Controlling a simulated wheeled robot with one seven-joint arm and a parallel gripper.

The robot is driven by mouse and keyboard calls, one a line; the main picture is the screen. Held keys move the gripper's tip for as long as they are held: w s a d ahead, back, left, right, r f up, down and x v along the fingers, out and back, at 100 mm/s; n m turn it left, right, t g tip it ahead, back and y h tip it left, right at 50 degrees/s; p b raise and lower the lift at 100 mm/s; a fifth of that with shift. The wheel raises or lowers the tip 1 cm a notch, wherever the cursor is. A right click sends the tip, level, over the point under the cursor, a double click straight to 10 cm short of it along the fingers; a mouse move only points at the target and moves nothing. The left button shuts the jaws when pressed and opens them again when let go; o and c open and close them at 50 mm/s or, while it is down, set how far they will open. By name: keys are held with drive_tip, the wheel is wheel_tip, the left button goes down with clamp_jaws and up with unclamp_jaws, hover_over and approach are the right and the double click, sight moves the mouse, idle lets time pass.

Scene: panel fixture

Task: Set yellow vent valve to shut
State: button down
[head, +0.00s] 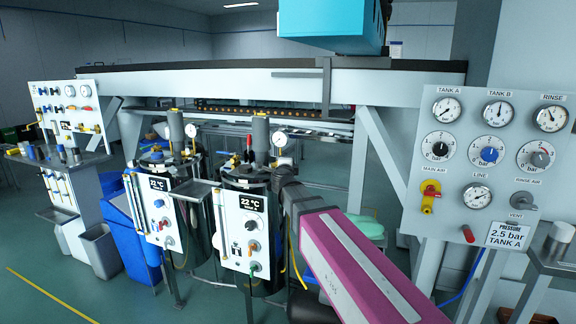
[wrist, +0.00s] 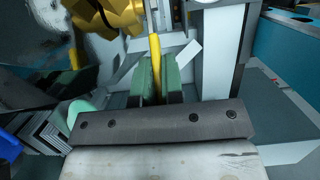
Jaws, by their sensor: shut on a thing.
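In the wrist view, my gripper (wrist: 156,88) has its two green finger pads closed around a slim yellow lever (wrist: 155,52). The lever stands nearly upright in the picture, and its lower end is hidden between the pads. A brass-coloured body (wrist: 108,14) is just left of the lever's top; whether they join is unclear. In the head view, my magenta arm reaches to the right-hand tank (head: 262,180), and its dark wrist hides the fingers and the lever. I cannot read the valve's marked positions.
A second tank (head: 165,190) stands to the left. A steel beam (head: 240,82) crosses behind. Open floor lies at lower left.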

drive_tip(key=c, duration=1.2)
unclamp_jaws()
drive_tip(key=shift+a, duration=0.1)
drive_tip(key=shift+c, duration=0.2)
drive_tip(key=shift+s, duration=0.1)
drive_tip(key=s, duration=1)
drive_tip(key=shift+s+a, duration=0.3)
drive_tip(key=shift+a, duration=0.05)
